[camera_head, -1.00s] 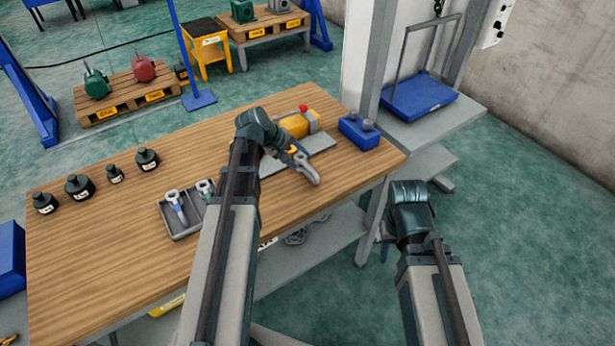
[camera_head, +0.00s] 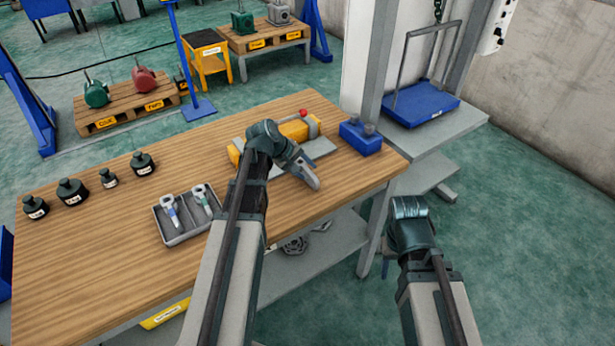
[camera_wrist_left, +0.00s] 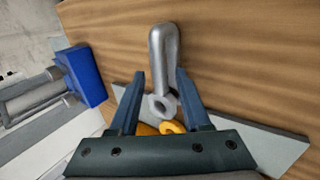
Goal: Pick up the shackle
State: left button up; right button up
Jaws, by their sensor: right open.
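The shackle (camera_wrist_left: 164,58) is a grey metal bow with a round eye at its near end. In the left wrist view it lies between the two fingertips of my left gripper (camera_wrist_left: 161,80), which meet its sides. In the head view my left gripper (camera_head: 312,180) is low over the front right of the workbench and mostly covers the shackle. I cannot tell whether the shackle is clear of the wood. My right gripper (camera_head: 393,250) hangs off the bench's right side, mostly hidden by its own wrist, and nothing shows in it.
The wooden bench (camera_head: 110,260) holds a grey tray (camera_head: 180,238) with two eye-ended parts, several black weights (camera_head: 72,190), a yellow hoist body (camera_head: 293,130) and a blue block (camera_head: 360,138). A grey plate (camera_head: 320,147) lies behind my left gripper. A blue-decked scale (camera_head: 420,98) stands right.

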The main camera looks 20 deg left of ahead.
pick_arm(q)
grip_shut()
dwell(1.2)
